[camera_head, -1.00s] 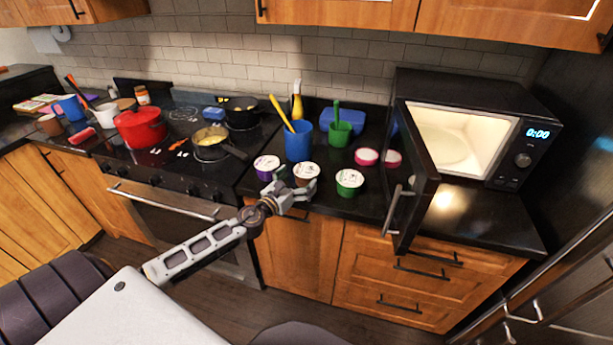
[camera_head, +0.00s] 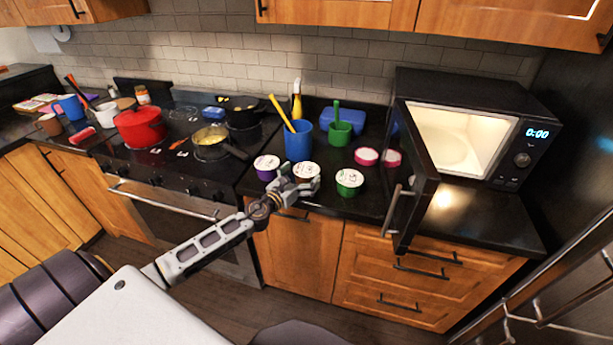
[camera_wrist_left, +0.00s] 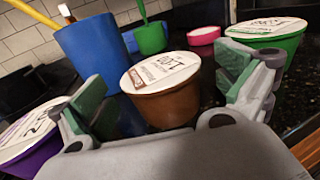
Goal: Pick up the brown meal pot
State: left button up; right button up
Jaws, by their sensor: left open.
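The brown meal pot (camera_head: 306,174) has a white printed lid and stands upright on the black counter. It is between a purple pot (camera_head: 267,167) on the left and a green pot (camera_head: 349,182) on the right. My left gripper (camera_head: 296,183) is open at the counter's front edge, right in front of the brown pot. In the left wrist view the brown pot (camera_wrist_left: 165,103) shows between the two green-padded fingers of the gripper (camera_wrist_left: 163,95), and I see gaps on both sides. The front of its base is hidden by the gripper body. My right gripper is not in view.
A blue cup (camera_head: 299,143) with a yellow utensil stands behind the brown pot, and a green cup (camera_head: 339,133) beside it. A pink-lidded container (camera_head: 366,156) is farther right. The open microwave door (camera_head: 413,185) juts forward on the right. The stove with pots is on the left.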

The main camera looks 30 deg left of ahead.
pick_arm(q)
jog(key=shift+w+d, duration=0.1)
jog(key=shift+w, duration=1.2)
jog(key=shift+c, duration=0.4)
jog(key=c, duration=1.2)
